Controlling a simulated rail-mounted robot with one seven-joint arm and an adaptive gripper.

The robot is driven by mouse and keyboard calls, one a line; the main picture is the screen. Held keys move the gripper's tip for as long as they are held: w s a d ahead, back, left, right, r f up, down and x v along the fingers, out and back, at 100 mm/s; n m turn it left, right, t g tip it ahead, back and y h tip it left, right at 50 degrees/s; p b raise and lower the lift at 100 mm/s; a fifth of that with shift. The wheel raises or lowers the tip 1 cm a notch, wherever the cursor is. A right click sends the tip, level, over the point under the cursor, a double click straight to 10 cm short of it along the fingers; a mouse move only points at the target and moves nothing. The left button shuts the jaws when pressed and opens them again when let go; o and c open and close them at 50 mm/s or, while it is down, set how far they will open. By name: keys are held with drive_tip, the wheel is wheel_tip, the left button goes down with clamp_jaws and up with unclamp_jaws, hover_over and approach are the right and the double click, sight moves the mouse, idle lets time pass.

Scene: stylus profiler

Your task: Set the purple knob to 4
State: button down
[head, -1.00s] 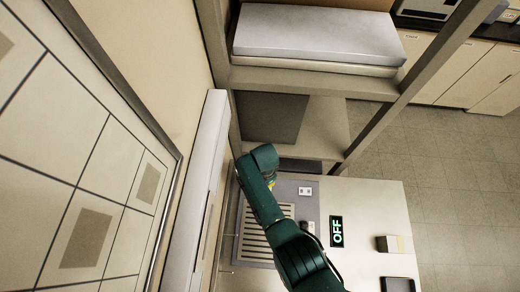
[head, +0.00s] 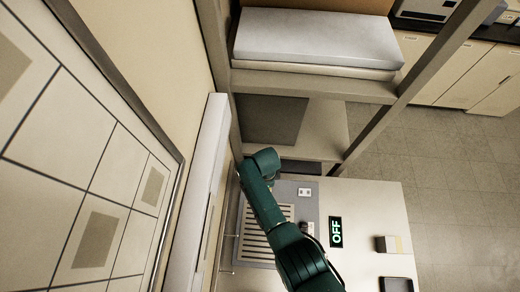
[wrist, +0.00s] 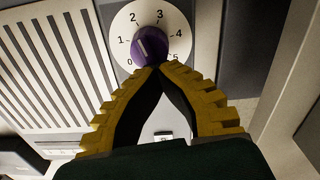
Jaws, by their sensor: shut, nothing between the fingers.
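The purple knob (wrist: 150,46) sits at the middle of a round white dial (wrist: 178,18) marked 0 to 5, at the top of the wrist view. A faint pale mark on the knob seems to lie on its upper-left side, towards 1 to 2; its exact reading is unclear. My gripper (wrist: 160,68) has yellow ridged fingers whose tips meet at the knob's lower edge. It is shut and empty; I cannot tell whether the tips touch the knob. In the head view my arm hides the knob and the fingers.
A slotted vent (wrist: 50,70) lies left of the dial. In the head view, an OFF display (head: 336,232), a small box (head: 388,244) and a dark tray (head: 397,285) are on the pale worktop (head: 375,210). A shelf post (head: 380,115) stands behind.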

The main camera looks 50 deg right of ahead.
drive_tip(key=m, duration=0.4)
drive_tip(key=shift+s+a+f+p, duration=0.15)
drive_tip(key=shift+s+a+p, duration=0.15)
drive_tip(key=shift+s+p, duration=0.1)
drive_tip(key=shift+s+a+m, duration=0.1)
drive_tip(key=shift+a+m, duration=0.15)
drive_tip(key=shift+m, duration=0.95)
drive_tip(key=m, duration=0.2)
drive_tip(key=shift+a+m+p, duration=0.2)
drive_tip(key=shift+m+p, duration=0.15)
drive_tip(key=shift+m, duration=0.05)
drive_tip(key=shift+s, duration=0.1)
drive_tip(key=c, duration=1.7)
unclamp_jaws()
